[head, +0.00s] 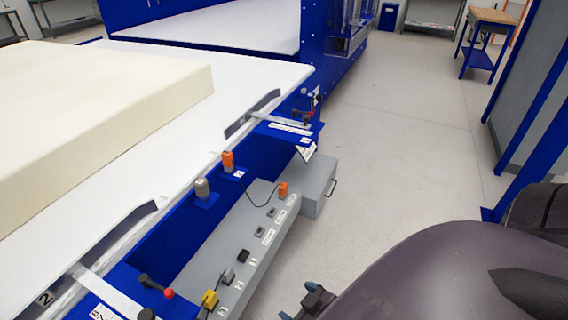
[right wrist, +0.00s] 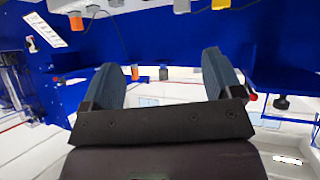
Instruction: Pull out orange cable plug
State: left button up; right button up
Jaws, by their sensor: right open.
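In the head view an orange plug (head: 283,189) sits at the far end of the grey socket box. A black cable runs from it to an upright orange connector (head: 228,160) on the blue frame. In the right wrist view the orange plug (right wrist: 76,22) is at the upper left and the orange connector (right wrist: 135,72) shows between the fingers, farther off. My right gripper (head: 306,301) is open and empty at the bottom of the head view, apart from the plug and nearer than it. Its two fingers also show in the wrist view (right wrist: 160,62). My left gripper is not in view.
The grey socket box (head: 225,240) also carries grey and black sockets and a yellow plug (head: 210,299). A grey connector (head: 202,188) stands beside the orange connector. Red-knobbed clamps line the blue frame. A large foam block (head: 100,100) lies on the white table.

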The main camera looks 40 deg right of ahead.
aim_at(283, 190)
jog(key=l+u, duration=0.15)
jog(key=l, duration=3.85)
jog(key=i, duration=0.55)
